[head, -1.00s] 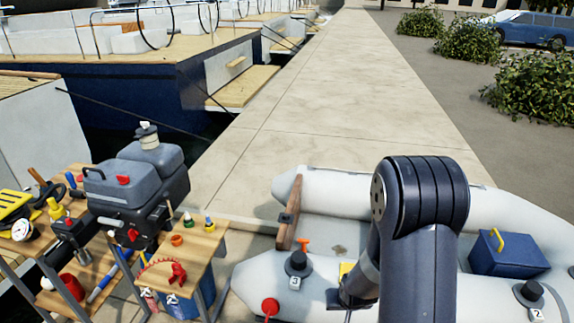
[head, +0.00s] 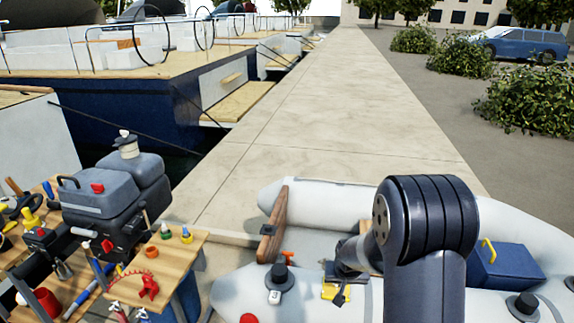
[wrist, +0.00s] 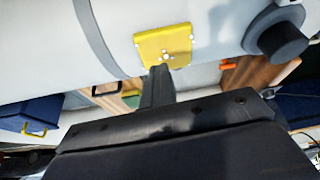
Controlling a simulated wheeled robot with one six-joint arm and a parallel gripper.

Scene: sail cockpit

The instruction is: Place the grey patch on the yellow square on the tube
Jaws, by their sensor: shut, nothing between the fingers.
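The yellow square (head: 334,291) lies on the near grey tube (head: 385,300) of the inflatable boat, partly hidden by my gripper (head: 341,297). In the wrist view the yellow square (wrist: 163,47) shows several small white marks. My gripper (wrist: 157,72) is shut and empty there, its fingertips at or just in front of the square's lower edge; I cannot tell whether they touch it. I cannot make out a grey patch in either view.
A black valve cap (head: 280,278) with a tag "3" stands left of the square, and an orange-handled item (head: 287,254) lies behind it. A blue box (head: 503,265) sits in the boat. A wooden table (head: 160,275) with tools and an outboard motor (head: 118,190) are at left.

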